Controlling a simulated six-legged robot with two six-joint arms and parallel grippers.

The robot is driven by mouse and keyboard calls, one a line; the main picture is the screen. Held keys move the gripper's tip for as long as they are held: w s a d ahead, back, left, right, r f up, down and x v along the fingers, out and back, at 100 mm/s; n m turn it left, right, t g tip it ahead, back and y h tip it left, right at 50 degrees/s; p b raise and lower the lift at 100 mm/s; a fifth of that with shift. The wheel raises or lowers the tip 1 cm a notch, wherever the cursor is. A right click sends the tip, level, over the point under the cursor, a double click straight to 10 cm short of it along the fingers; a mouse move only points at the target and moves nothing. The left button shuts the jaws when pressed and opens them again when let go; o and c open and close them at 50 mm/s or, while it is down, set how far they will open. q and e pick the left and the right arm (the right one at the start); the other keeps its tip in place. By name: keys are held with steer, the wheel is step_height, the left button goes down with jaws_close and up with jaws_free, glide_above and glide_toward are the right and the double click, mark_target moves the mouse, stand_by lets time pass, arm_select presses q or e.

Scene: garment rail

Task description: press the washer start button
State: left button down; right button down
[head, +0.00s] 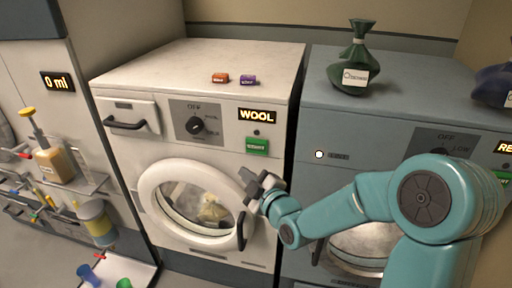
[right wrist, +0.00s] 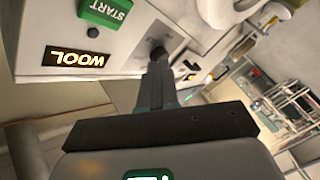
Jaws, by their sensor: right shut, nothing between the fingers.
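The white washer (head: 215,80) stands left of centre in the head view, its round door shut with a pale item behind the glass. Its green start button (head: 257,146) sits on the upper right of the front, below a lit display (head: 257,116) reading WOOL. My right gripper (head: 248,184) is shut and empty, in front of the washer, below the button and near the door's right rim. In the right wrist view the start button (right wrist: 106,10) is at the top, left of the shut fingers (right wrist: 158,62), clear of them. My left gripper is not in view.
A dial (head: 196,125) and a drawer (head: 128,117) are on the washer's front. Orange and purple small blocks (head: 220,78) lie on top. A blue-grey machine (head: 400,107) stands to the right, carrying a dark green bag (head: 355,65). A shelf with bottles (head: 88,183) is at left.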

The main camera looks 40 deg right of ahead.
mark_target(247, 146)
steer(key=shift+w+d+p, duration=0.5)
steer(key=shift+w+d, duration=0.95)
steer(key=shift+d, duration=0.25)
steer(key=shift+w+d+p, duration=0.5)
steer(key=shift+w+d, duration=0.9)
steer(key=shift+d, duration=0.3)
steer(key=shift+f, duration=0.1)
steer(key=shift+w+d+b, duration=0.2)
steer(key=shift+b, duration=0.3)
steer(key=shift+w+d, duration=0.1)
